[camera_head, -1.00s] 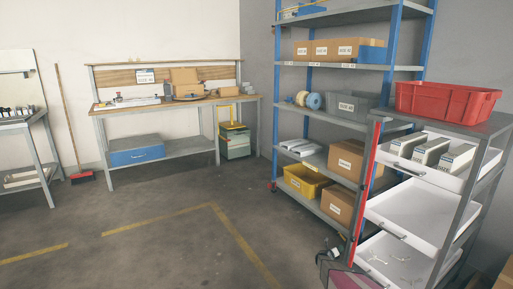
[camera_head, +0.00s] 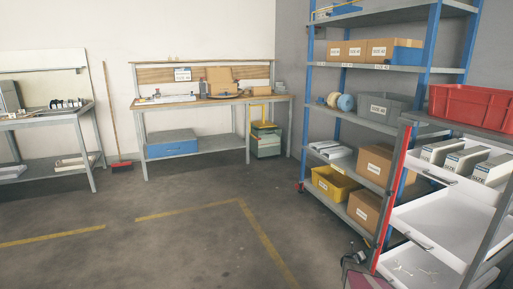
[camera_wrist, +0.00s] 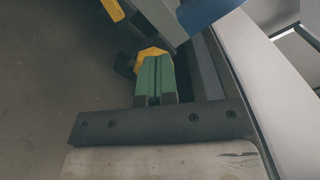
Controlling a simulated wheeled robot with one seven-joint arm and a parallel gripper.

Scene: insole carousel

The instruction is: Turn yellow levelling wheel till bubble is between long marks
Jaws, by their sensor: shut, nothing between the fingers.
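I cannot make out a yellow levelling wheel, a bubble or its long marks for certain. In the wrist view my gripper (camera_wrist: 158,82) shows two green fingers close together, shut with nothing between them. A yellow part (camera_wrist: 150,54) with a dark block beside it shows just beyond the fingertips. I cannot tell what it is or whether the fingers touch it. The far workbench (camera_head: 262,99) carries a round low stand (camera_head: 222,97) with a cardboard piece, and small items too small to tell apart.
A blue-posted shelf (camera_head: 402,71) stands right of the bench. Nearer at right is a rack with open white drawers (camera_head: 430,221) and a red crate (camera_head: 468,106). A second table (camera_head: 40,122) stands at left, with a broom (camera_head: 107,85) beside it. The floor between is clear.

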